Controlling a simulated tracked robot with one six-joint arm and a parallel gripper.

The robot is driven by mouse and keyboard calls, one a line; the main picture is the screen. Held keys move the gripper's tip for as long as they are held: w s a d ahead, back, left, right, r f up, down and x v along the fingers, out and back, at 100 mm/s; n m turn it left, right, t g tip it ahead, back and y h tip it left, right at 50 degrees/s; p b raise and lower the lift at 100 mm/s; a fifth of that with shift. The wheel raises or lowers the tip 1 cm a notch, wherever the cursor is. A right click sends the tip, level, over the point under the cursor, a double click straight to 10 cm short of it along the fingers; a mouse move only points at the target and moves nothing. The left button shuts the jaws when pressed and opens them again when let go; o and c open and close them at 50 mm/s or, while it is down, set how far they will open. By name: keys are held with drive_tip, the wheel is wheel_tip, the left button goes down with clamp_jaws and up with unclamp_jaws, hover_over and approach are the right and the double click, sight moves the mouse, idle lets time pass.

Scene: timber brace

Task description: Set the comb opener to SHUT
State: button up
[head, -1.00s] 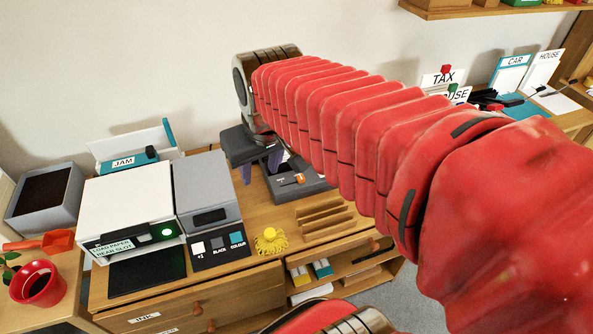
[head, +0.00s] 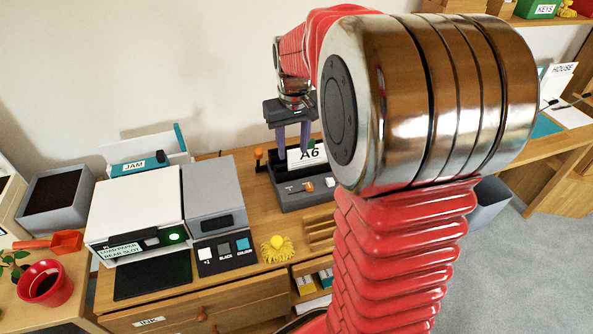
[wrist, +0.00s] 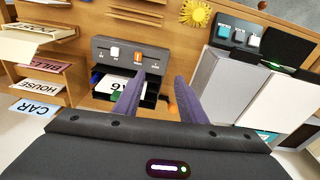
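The comb opener appears to be the dark grey device (head: 290,201) on the desk; it also shows in the wrist view (wrist: 103,56). It has an orange switch (wrist: 138,57) and a white one (wrist: 115,53) on its front, and an orange-knobbed lever (head: 258,154) at its left side in the head view. Its small markings are unreadable. A white A6 sheet (head: 312,156) stands at its back. My gripper (head: 292,150) is open and empty, its two purple fingers apart, above the back of the device. In the wrist view my gripper (wrist: 162,84) overlaps the device's back edge.
A white and grey printer (head: 137,204) stands left of the device. A yellow sun-shaped thing (head: 278,249) and a slotted wooden rack (head: 320,232) are in front. My arm covers much of the head view's right.

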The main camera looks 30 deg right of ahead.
drive_tip(key=g, duration=0.1)
hover_over(309, 185)
wheel_tip(309, 185, down, 7)
drive_tip(key=shift+f+m, duration=0.15)
drive_tip(key=shift+m, duration=0.15)
wheel_tip(309, 185, down, 14)
drive_tip(key=shift+r, duration=0.1)
idle(0.5)
drive_tip(key=shift+c, duration=0.4)
clamp_jaws()
